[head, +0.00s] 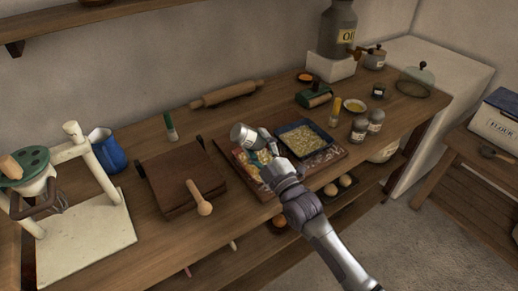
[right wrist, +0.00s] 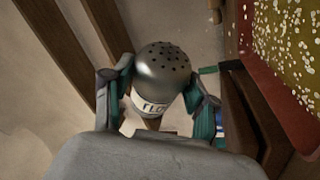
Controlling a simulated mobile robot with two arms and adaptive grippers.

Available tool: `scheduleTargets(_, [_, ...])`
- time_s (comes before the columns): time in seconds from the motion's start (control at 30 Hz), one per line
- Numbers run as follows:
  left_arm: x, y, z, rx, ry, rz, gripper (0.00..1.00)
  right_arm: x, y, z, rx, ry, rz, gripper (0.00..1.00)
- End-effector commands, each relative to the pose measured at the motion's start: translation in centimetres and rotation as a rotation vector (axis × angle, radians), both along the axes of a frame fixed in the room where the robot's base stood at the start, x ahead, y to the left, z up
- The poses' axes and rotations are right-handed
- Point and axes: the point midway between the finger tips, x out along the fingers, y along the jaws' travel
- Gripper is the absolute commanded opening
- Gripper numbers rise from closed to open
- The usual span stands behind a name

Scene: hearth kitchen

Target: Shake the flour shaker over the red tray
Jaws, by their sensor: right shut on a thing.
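My right gripper (head: 260,150) is shut on the metal flour shaker (head: 241,132), which is held tilted above the board on the bench. In the right wrist view the fingers clasp the shaker (right wrist: 163,70) from both sides. Its domed, holed top and part of a white label show there. The red tray (right wrist: 268,90) is at the right of that view, with pale flecks over a greenish-yellow content. In the head view my gripper and the shaker partly cover that tray. My left gripper is not in view.
A blue tray (head: 323,142) sits beside the red one on the board. A closed wooden box (head: 180,180) with a wooden pestle-like tool (head: 198,198) is to the left. Shakers (head: 359,128), a bowl (head: 352,105) and a rolling pin (head: 227,94) stand around.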

Motion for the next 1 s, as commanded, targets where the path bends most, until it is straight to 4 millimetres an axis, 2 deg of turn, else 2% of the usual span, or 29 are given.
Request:
scheduleTargets(0.53, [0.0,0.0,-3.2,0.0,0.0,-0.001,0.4,4.0,2.7,-0.1,0.001,-0.001,0.0,0.18])
scheduleTargets(0.9, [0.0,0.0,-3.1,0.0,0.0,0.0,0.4,4.0,4.0,0.1,0.002,-0.001,0.0,0.18])
scheduleTargets(1.0, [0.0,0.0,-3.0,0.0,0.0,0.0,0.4,4.1,3.5,0.1,-0.001,-0.002,-0.001,0.18])
